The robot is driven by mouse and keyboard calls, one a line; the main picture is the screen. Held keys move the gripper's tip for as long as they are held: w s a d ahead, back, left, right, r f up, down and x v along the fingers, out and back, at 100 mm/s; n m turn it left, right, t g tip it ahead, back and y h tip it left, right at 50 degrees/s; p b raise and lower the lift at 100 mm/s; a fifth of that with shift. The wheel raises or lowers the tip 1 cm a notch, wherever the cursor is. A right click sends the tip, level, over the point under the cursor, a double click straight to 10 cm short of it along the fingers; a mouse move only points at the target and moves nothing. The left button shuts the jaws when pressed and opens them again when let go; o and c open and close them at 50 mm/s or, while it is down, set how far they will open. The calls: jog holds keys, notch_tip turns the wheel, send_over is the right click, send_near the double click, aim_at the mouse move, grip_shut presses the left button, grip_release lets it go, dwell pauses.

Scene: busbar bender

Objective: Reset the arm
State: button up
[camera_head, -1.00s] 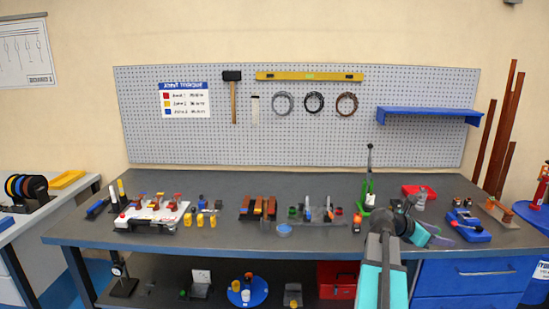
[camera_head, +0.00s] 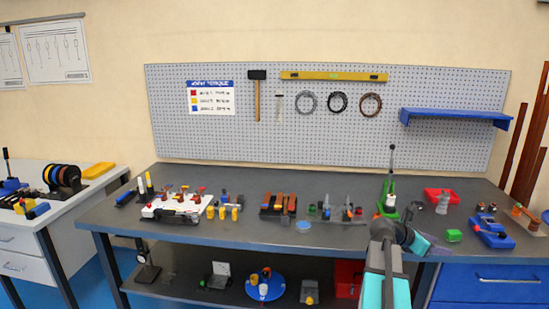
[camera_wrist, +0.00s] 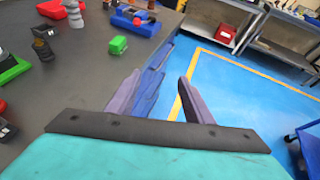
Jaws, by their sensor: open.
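My gripper shows in the head view (camera_head: 428,246) at the front right of the bench, with the teal arm below it. In the wrist view its two purple-grey fingers (camera_wrist: 160,76) are spread apart with nothing between them. They point past the bench edge, over the blue drawers and the floor. A small green block (camera_head: 454,235) stands on the bench just right of my gripper, apart from it. It also shows in the wrist view (camera_wrist: 118,45), beyond the left finger.
A green lever tool (camera_head: 389,195) stands behind my gripper. A red tray (camera_head: 436,194) and a blue device (camera_head: 491,232) lie to the right. Fixtures and parts fill the bench (camera_head: 330,187) to the left. Open blue floor (camera_wrist: 235,110) lies beyond the bench edge.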

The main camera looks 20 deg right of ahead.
jog(key=w+a+f+n+t+y, duration=0.15)
jog(key=w+a+f, duration=0.45)
jog(key=a+f, duration=0.65)
jog(key=w+a+f+n+t+y, duration=0.1)
jog(key=w+a+f+n+y, duration=0.15)
jog(key=w+a+f, duration=0.7)
jog(key=s+a+f+y, duration=0.1)
jog(key=s+a+f, duration=0.3)
jog(key=a+f, duration=0.5)
jog(key=s+a+f+y, duration=0.1)
jog(key=s+a+f, duration=0.3)
jog(key=a+f, duration=0.6)
jog(key=s+a+f+m+g+y, duration=0.2)
jog(key=s+a+f+m, duration=0.3)
jog(key=s+a+m, duration=0.4)
jog(key=s+a+f+m+g+y, duration=0.3)
jog(key=s+a+f+m, duration=0.3)
jog(key=s+a+m, duration=0.4)
jog(key=s+a+y, duration=0.1)
jog(key=a, duration=0.3)
jog(key=shift+s+f+m+y, duration=0.2)
jog(key=shift+s+m+y, duration=0.1)
jog(key=shift+y, duration=0.1)
jog(key=shift+w+d, duration=0.1)
